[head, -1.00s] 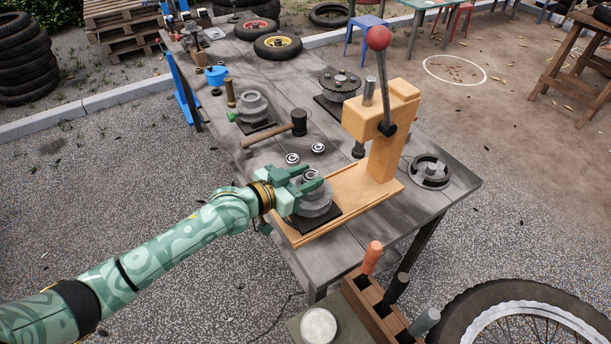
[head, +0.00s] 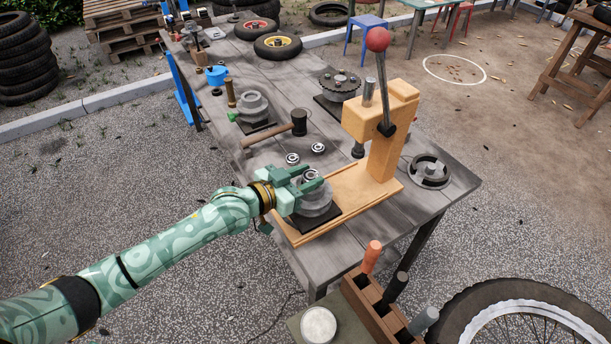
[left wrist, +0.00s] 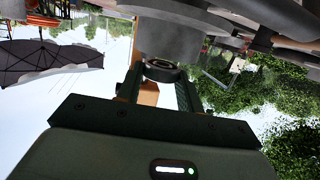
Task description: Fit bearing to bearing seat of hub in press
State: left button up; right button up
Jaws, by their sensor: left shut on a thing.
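The hub (head: 316,208) is a grey stepped disc on a dark square plate (head: 303,222) at the front end of the wooden press base. The bearing (head: 310,175) is a small ring at the top of the hub. My left gripper (head: 313,177) is shut on it from the left. In the left wrist view the bearing (left wrist: 161,70) sits between the fingers, right against the hub's grey cylindrical boss (left wrist: 168,40). I cannot tell whether it is in the seat. The press (head: 385,150) has a red-knobbed lever, and its ram (head: 358,150) is behind the hub. My right gripper is not in view.
Two loose bearings (head: 293,159) (head: 318,148) and a mallet (head: 299,123) lie behind the gripper. Another hub (head: 252,107) stands farther back. A handwheel-like part (head: 429,171) lies right of the press. A tool rack (head: 372,305) stands in front of the bench.

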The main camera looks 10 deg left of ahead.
pick_arm(q)
jog(key=shift+f+b, duration=0.6)
jog(key=shift+f, duration=0.3)
jog(key=o, duration=1.4)
jog(key=shift+f, duration=0.1)
jog(key=shift+o, duration=0.2)
jog(key=shift+s+a+r, duration=0.15)
jog(key=shift+s+r, duration=0.05)
jog(key=shift+s, duration=0.05)
jog(key=p+v, duration=0.3)
jog(key=v, duration=0.3)
jog(key=shift+s+p, duration=0.15)
jog(key=shift+p, duration=0.2)
jog(key=shift+a+r, duration=0.1)
